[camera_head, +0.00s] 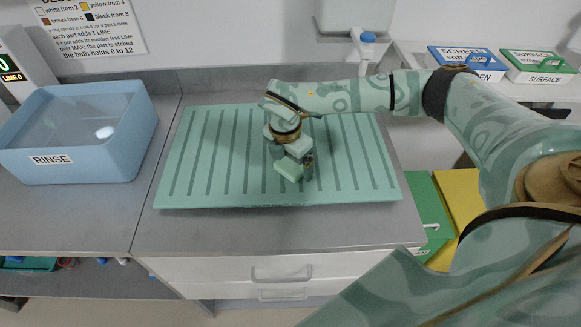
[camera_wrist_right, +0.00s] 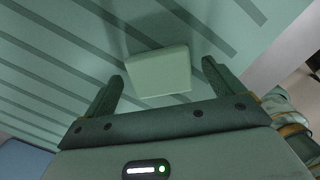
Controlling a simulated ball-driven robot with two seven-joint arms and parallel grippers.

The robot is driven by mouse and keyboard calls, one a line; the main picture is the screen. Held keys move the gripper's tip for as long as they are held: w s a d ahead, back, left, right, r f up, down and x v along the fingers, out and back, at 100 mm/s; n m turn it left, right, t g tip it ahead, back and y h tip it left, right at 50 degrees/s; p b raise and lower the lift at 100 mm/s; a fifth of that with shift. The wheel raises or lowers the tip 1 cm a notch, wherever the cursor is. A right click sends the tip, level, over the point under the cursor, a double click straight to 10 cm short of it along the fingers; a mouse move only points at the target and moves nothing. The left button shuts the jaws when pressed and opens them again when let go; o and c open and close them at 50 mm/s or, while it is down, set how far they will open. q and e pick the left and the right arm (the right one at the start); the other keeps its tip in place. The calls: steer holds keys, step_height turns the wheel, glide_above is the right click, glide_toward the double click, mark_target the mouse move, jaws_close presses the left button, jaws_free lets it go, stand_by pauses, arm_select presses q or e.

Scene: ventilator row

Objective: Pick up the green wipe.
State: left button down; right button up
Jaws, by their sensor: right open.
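A pale green block-like piece, which looks like the green wipe (camera_wrist_right: 158,72), lies on the ribbed green mat (camera_head: 222,196). In the right wrist view it sits between the two fingers of my right gripper (camera_wrist_right: 163,70), with a gap on each side. That gripper is open and points down over the mat; it also shows in the head view (camera_head: 295,170). In the head view, the gripper and wrist largely cover the wipe, and its outline there is hard to separate from the similarly coloured gripper. My left gripper is not in view.
A blue RINSE tub (camera_head: 120,150) stands left of the mat. At the right are a blue-lidded SCREEN box (camera_head: 467,60) and a green-lidded SURFACE box (camera_head: 538,63). Green (camera_head: 425,205) and yellow (camera_head: 459,195) items stand below the counter's right edge. The rest of the mat is clear.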

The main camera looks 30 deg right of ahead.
mark_target(292, 163)
steer(key=c, duration=1.1)
steer(key=shift+r, duration=0.15)
steer(key=shift+c, duration=0.2)
steer(key=shift+r, duration=0.25)
step_height(292, 163, up, 2)
steer(key=shift+r+p, duration=0.1)
steer(key=shift+p, duration=0.25)
steer(key=s+a+r+p, duration=0.2)
steer(key=s+a+r, duration=0.1)
steer(key=s+r, duration=0.7)
steer(key=s, duration=0.3)
steer(key=shift+s+a, duration=0.15)
steer(key=shift+s, duration=0.2)
